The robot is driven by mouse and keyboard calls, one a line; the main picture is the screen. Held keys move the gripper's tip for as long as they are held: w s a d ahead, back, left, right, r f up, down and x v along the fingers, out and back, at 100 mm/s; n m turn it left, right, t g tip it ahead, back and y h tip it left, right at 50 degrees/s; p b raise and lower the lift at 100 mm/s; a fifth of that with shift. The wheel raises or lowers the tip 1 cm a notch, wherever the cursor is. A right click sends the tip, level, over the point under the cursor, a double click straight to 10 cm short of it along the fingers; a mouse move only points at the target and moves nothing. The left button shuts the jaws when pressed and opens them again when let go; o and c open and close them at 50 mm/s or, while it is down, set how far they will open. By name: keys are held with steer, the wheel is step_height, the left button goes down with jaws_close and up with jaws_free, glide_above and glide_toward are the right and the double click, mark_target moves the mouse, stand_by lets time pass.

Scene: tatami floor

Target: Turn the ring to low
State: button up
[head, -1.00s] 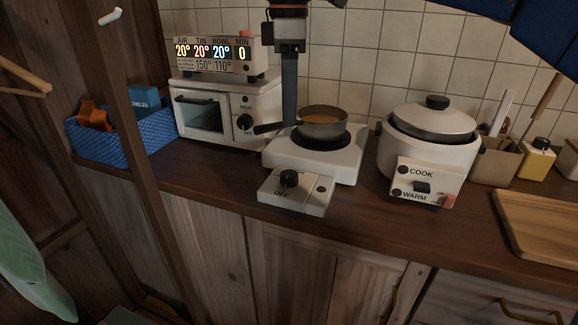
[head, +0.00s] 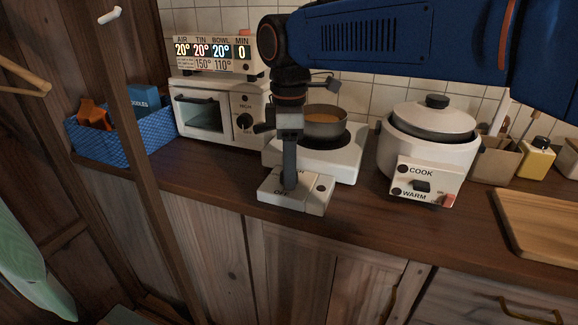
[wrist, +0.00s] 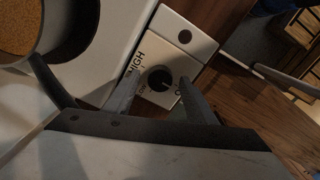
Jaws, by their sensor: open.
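The ring (head: 354,150) is a white hot plate with a dark burner and a pan (head: 326,128) of orange-brown contents on it. Its control box (head: 312,198) projects at the front with a black knob, which my gripper hides in the head view. In the wrist view the round black knob (wrist: 159,79) sits on the control box (wrist: 172,36), with HIGH printed beside it. Other markings are partly hidden. My gripper (head: 289,182) points down over the knob. In the wrist view my gripper (wrist: 158,82) is open, with one finger on each side of the knob; contact cannot be told.
A white toaster oven (head: 222,108) with its own knob stands left, under a display panel (head: 212,54). A rice cooker (head: 432,140) with a COOK/WARM switch stands right. A blue basket (head: 125,148) is far left, a wooden tray (head: 540,225) far right. Bare counter lies right of the control box.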

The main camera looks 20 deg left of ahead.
steer(key=shift+f, duration=0.1)
steer(key=c, duration=1)
steer(key=shift+c, duration=0.2)
steer(key=shift+m, duration=0.4)
steer(key=m, duration=0.8)
steer(key=shift+m, duration=0.3)
steer(key=m, duration=0.4)
steer(key=shift+m, duration=2.1)
